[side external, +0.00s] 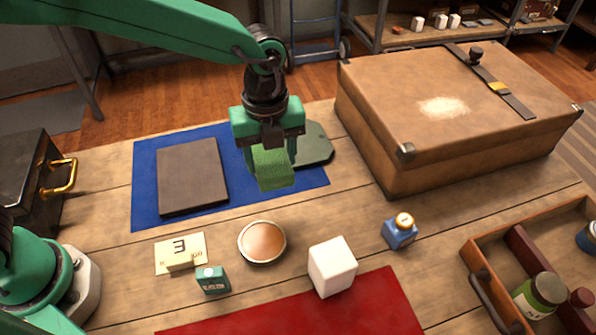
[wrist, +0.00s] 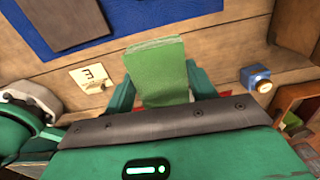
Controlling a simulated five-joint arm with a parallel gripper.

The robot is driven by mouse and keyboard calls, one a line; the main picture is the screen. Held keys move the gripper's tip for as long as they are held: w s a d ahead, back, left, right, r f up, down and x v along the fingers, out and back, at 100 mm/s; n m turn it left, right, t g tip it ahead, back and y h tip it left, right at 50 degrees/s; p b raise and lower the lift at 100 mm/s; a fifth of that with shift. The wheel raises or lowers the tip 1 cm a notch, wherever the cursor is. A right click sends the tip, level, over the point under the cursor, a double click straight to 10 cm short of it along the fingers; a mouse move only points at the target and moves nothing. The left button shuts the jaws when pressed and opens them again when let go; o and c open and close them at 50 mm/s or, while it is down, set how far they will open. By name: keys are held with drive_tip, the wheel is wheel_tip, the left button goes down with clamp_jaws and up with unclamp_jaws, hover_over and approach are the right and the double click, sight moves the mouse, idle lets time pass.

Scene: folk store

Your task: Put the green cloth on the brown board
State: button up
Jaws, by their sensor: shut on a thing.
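The green cloth (side external: 272,168) hangs folded between the fingers of my gripper (side external: 270,145), which is shut on it. In the side view it is held over the right part of the blue mat; its exact height is hard to tell. In the wrist view the cloth (wrist: 157,70) fills the space between the fingers (wrist: 160,88). The brown board (side external: 192,176) lies flat on the left part of the blue mat (side external: 146,190), to the left of my gripper and bare on top. A corner of the board (wrist: 70,20) shows at the top left of the wrist view.
A dark green flat piece (side external: 316,147) lies behind my gripper at the mat's right edge. A large brown suitcase (side external: 450,110) stands at right. In front are a number card (side external: 180,254), a round tin (side external: 262,241), a white block (side external: 332,266) and a blue ink bottle (side external: 399,232).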

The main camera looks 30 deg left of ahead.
drive_tip(key=s+a, duration=0.8)
drive_tip(key=a, duration=0.4)
drive_tip(key=shift+s+a+r, duration=0.15)
drive_tip(key=shift+a, duration=0.25)
hover_over(189, 170)
wheel_tip(189, 170, down, 7)
drive_tip(key=shift+f, duration=2)
drive_tip(key=shift+f, duration=0.1)
drive_tip(key=o, duration=1)
drive_tip(key=shift+c, duration=0.2)
